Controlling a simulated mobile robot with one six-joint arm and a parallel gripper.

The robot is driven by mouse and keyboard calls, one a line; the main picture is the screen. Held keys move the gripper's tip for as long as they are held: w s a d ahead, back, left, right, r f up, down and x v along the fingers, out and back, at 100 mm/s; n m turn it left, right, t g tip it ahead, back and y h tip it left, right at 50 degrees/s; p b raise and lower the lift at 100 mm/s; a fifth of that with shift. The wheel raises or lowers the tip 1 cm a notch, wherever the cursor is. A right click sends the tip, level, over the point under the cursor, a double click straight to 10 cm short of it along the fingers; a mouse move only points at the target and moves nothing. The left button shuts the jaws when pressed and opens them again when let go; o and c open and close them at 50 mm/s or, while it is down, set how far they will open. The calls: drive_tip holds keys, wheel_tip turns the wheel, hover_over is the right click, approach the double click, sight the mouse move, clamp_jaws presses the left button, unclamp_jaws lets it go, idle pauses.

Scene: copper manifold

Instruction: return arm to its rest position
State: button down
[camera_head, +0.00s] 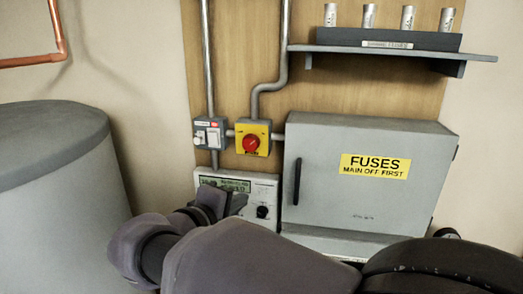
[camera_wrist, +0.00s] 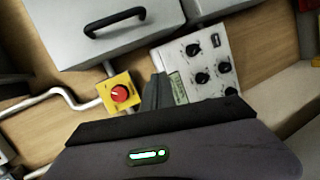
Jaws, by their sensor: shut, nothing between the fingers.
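My gripper (camera_head: 236,203) is shut and empty. In the head view my arm reaches in from the lower right, and the gripper overlaps the lower left of a white panel (camera_head: 264,186) with a display and a black knob. In the wrist view my gripper's closed fingers (camera_wrist: 157,88) point up between a yellow switch box with a red knob (camera_wrist: 120,94) and the white panel with several black knobs (camera_wrist: 205,68). I cannot tell whether the fingertips touch the panel.
A grey fuse cabinet (camera_head: 335,205) with a black handle is shut, right of the yellow switch box (camera_head: 251,137). A shelf (camera_head: 400,50) above holds a rack of several metal cylinders. A large grey tank (camera_head: 50,215) stands at the left, below copper pipe (camera_head: 59,30).

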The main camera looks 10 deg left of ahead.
drive_tip(key=s+d+f+m+g+h+b, duration=0.1)
drive_tip(key=s+d+f+m+g+b, duration=0.15)
drive_tip(key=d+f, duration=0.45)
drive_tip(key=s+d+f+m+g+b, duration=0.2)
drive_tip(key=s+d+f+m+g, duration=0.1)
drive_tip(key=d, duration=0.7)
drive_tip(key=s+d+f+m+g+y+b, duration=0.1)
drive_tip(key=s+d+f+m+y+b, duration=0.1)
drive_tip(key=s+f+m+b, duration=0.3)
drive_tip(key=s+d+f+m+g+y+b, duration=0.1)
drive_tip(key=s+f+m+y+b, duration=0.4)
drive_tip(key=s+f, duration=0.6)
drive_tip(key=s+d+m+b, duration=0.1)
drive_tip(key=s+m, duration=0.1)
drive_tip(key=s, duration=0.1)
drive_tip(key=shift+d, duration=0.35)
